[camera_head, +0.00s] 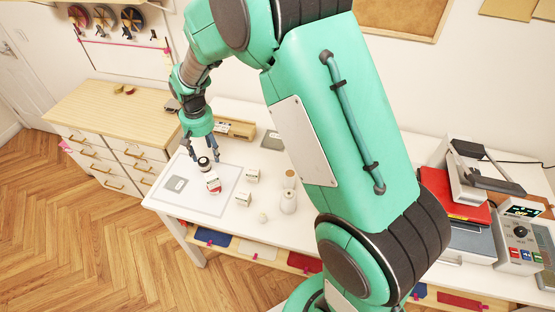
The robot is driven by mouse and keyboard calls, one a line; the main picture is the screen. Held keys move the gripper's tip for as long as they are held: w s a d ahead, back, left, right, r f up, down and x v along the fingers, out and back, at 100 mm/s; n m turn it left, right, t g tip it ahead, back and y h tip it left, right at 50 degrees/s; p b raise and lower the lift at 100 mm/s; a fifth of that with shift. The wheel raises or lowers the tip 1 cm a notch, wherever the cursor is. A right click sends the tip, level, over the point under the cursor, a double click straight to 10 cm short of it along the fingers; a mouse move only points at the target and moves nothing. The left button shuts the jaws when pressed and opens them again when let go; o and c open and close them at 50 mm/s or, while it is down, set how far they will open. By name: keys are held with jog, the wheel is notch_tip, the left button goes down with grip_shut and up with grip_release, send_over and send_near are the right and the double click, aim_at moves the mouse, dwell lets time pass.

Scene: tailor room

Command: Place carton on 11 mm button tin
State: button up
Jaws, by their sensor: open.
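Two small cream boxes that look like cartons stand on the white table, an upper one (252,175) and a lower one (243,199). Their print is too small to read. My gripper (204,158) points down over the left part of the table with its fingers apart. Between and just below the fingers is a dark-topped container (204,164). A white container with a red label (213,184) is directly below it in the picture; whether they touch I cannot tell. I cannot tell which item is the 11 mm button tin.
A pale mat (190,207) with a grey square card (175,184) lies at the left of the table. White spools (288,201) and a small round item (262,217) stand right of the boxes. A wooden tray (237,128) is behind. A press and control box (519,238) are far right.

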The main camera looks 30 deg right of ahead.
jog(key=s+d+r+t, duration=0.1)
jog(key=s+d+r, duration=0.2)
jog(key=s+r, duration=0.65)
jog(key=s+d+r+t, duration=0.25)
jog(key=s+r, duration=0.35)
jog(key=r, duration=0.6)
jog(key=s+d+r+t, duration=0.1)
jog(key=s+d+r, duration=0.1)
jog(key=s, duration=0.8)
jog(key=s+d+r, duration=0.1)
jog(key=s+r, duration=0.2)
jog(key=s, duration=0.7)
jog(key=shift+s+d+r+t, duration=0.2)
jog(key=shift+s+d+t, duration=0.05)
jog(key=shift+d+t, duration=0.1)
jog(key=shift+f, duration=0.1)
notch_tip(320, 180, down, 10)
jog(key=b, duration=1)
